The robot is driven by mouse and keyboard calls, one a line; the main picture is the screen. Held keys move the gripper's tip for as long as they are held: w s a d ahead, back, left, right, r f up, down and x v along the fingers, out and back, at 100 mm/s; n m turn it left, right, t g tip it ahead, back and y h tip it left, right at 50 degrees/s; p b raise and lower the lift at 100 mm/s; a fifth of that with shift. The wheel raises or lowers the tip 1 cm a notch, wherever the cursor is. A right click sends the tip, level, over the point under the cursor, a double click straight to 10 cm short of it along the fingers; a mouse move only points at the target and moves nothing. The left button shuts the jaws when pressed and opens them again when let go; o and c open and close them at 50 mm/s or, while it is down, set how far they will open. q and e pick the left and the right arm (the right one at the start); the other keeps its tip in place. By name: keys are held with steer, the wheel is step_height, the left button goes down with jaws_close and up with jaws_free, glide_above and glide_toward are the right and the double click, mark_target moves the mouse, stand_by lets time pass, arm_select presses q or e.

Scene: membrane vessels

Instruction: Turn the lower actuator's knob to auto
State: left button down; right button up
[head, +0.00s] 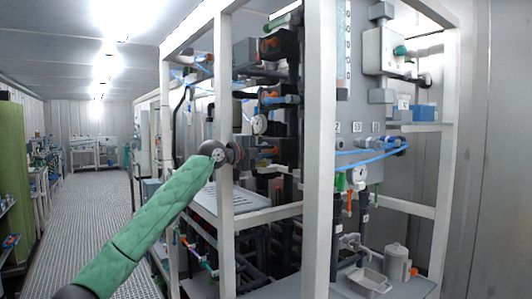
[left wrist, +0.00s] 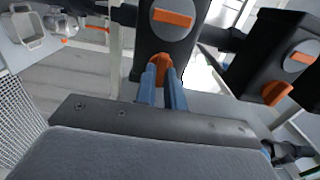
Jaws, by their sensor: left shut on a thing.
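In the left wrist view, my left gripper (left wrist: 163,84) has its two blue fingers closed on an orange knob (left wrist: 161,66). The knob sticks out of a black actuator (left wrist: 165,45) that has a round grey face with an orange bar (left wrist: 172,18). A second black actuator (left wrist: 262,55) with its own orange knob (left wrist: 276,93) stands to the right, untouched. The fingers partly hide the held knob, and no auto mark is readable. In the head view, my green-sleeved left arm reaches to the rack, with the gripper (head: 240,152) beside the front post. My right gripper is not in view.
White frame posts (head: 320,150) stand close around the arm. Dark pipes, valves and a gauge (head: 260,124) crowd the rack behind. A jug (head: 396,262) and a tray (head: 368,281) stand at the lower right. The grated aisle floor (head: 95,215) at left is clear.

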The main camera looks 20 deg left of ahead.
arm_select(q)
steer(key=c, duration=1.5)
jaws_free()
